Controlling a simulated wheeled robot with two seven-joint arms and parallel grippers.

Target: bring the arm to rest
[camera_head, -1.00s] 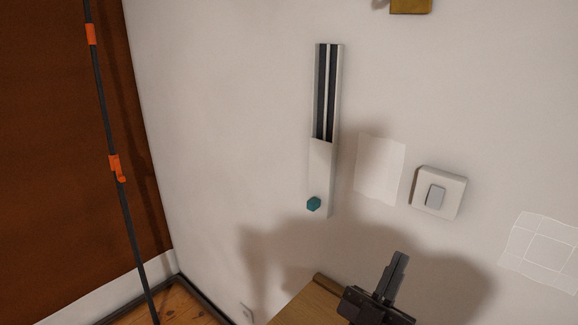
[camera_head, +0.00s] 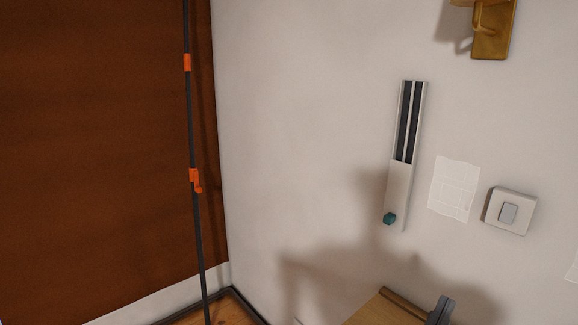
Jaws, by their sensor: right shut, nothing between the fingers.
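My right gripper (camera_head: 440,312) shows at the bottom right of the head view, with only its dark fingers in the picture. The fingers are together and hold nothing. They are in front of a wooden surface (camera_head: 383,312) and below the wall fittings; I cannot tell whether they touch the wood. The rest of my right arm is below the picture edge. My left gripper is not in view.
The wall holds a slotted panel (camera_head: 399,185) with a teal knob (camera_head: 389,219), a paper sheet (camera_head: 453,188), a light switch (camera_head: 509,211) and a brass fitting (camera_head: 492,30). A dark pole (camera_head: 197,235) with orange clips stands left, before a brown panel (camera_head: 95,150).

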